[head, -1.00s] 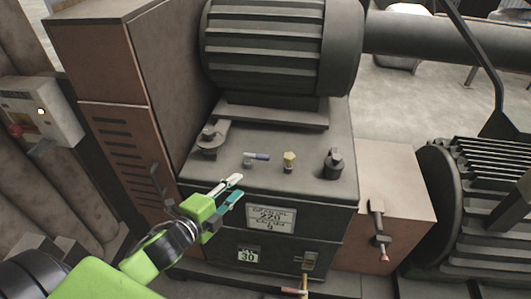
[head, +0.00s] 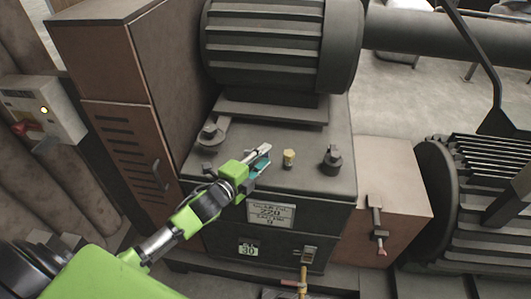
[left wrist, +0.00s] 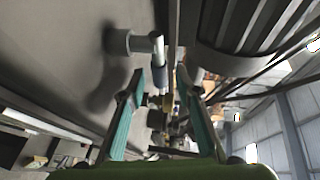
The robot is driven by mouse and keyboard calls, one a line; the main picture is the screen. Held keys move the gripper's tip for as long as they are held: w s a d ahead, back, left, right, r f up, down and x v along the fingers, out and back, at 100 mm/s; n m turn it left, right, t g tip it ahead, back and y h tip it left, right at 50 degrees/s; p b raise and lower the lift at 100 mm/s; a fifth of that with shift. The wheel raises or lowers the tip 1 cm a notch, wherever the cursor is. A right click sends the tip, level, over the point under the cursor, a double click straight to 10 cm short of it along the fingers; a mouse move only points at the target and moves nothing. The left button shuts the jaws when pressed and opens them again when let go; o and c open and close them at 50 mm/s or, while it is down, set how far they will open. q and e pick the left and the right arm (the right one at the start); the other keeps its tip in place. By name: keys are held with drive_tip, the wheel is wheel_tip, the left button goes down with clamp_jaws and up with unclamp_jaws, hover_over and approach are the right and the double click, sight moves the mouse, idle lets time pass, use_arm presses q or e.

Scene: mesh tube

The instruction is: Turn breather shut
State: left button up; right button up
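Small fittings stand on the dark machine top (head: 308,178); none is readably labelled as the breather. A brass-yellow fitting (head: 289,158) stands upright in the head view. My left gripper (head: 264,157) is just left of it, apart from it, where it hides the small blue-handled valve. In the left wrist view, that valve's post (left wrist: 118,41) and its lever (left wrist: 159,62) show ahead of the gripper (left wrist: 160,102). The teal fingers are open, with the lever's end near the gap between them. I cannot tell whether they touch it. My right gripper is out of view.
A dark capped fitting (head: 331,160) stands to the right, and a grey fitting (head: 211,134) to the left. The big ribbed motor (head: 265,45) rises behind. A tall brown cabinet (head: 130,100) bounds the left side. A switch box (head: 42,108) is further left.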

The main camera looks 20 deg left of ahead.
use_arm(q)
drive_tip(key=shift+x, duration=0.8)
drive_tip(key=shift+c, duration=0.3)
clamp_jaws()
